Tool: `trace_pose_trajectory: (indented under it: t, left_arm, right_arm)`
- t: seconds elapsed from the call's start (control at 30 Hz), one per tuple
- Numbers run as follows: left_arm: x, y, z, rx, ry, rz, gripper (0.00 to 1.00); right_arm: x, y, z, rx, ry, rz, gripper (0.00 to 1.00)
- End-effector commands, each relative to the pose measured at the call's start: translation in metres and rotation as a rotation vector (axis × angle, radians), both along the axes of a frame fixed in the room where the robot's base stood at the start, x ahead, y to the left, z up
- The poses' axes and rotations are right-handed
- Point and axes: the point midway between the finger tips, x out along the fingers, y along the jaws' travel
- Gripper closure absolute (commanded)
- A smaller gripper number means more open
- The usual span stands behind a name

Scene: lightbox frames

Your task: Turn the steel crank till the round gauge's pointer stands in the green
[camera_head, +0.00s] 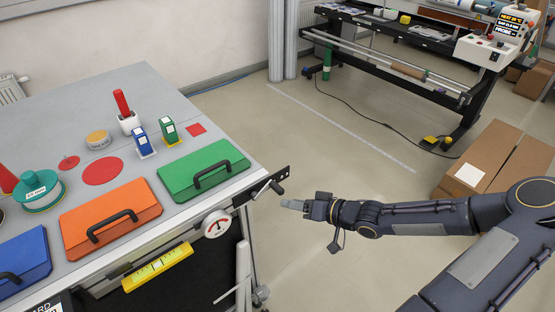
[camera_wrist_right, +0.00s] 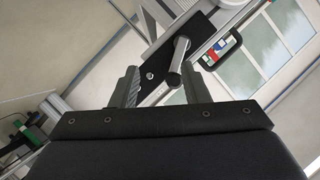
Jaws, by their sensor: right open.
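The steel crank (camera_head: 270,188) sits on a dark plate at the table's front right corner, its handle sticking out. The round gauge (camera_head: 216,224) hangs on the table's front edge, left of the crank. It has a white face with a red mark; its pointer and any green are too small to tell. My right gripper (camera_head: 292,204) is just right of and a little below the crank. In the right wrist view the gripper (camera_wrist_right: 160,78) is open, and the crank's handle (camera_wrist_right: 177,58) shows ahead between the fingers, apparently not gripped. My left gripper is out of view.
Green (camera_head: 190,165), orange (camera_head: 85,222) and blue (camera_head: 20,262) lidded boxes stand on the grey table, with smaller items behind. A yellow level (camera_head: 158,267) is on the front edge. A cardboard box (camera_head: 510,150) stands at the right.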

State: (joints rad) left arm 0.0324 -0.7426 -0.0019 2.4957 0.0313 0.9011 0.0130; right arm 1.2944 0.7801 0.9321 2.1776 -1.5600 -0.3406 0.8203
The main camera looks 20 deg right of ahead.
Motion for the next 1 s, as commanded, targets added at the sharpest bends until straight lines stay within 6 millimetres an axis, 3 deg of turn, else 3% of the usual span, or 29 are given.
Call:
trace_pose_trajectory:
  t: [0.03,0.2,0.37,0.7,1.0]
  left_arm:
    - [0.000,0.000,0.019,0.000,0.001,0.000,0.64]
    - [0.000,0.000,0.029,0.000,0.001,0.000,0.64]
    - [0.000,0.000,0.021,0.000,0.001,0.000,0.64]
    - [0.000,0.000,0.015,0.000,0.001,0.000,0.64]
    - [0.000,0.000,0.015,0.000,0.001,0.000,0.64]
  right_arm:
    - [-0.002,-0.005,0.020,0.074,0.018,-0.034,0.58]
    - [-0.002,-0.011,0.034,0.205,0.047,-0.087,0.58]
    - [0.008,-0.004,0.029,0.218,0.049,-0.090,0.58]
    - [0.046,0.027,0.018,0.215,0.050,-0.087,0.58]
    - [0.057,0.034,0.014,0.212,0.050,-0.090,0.58]
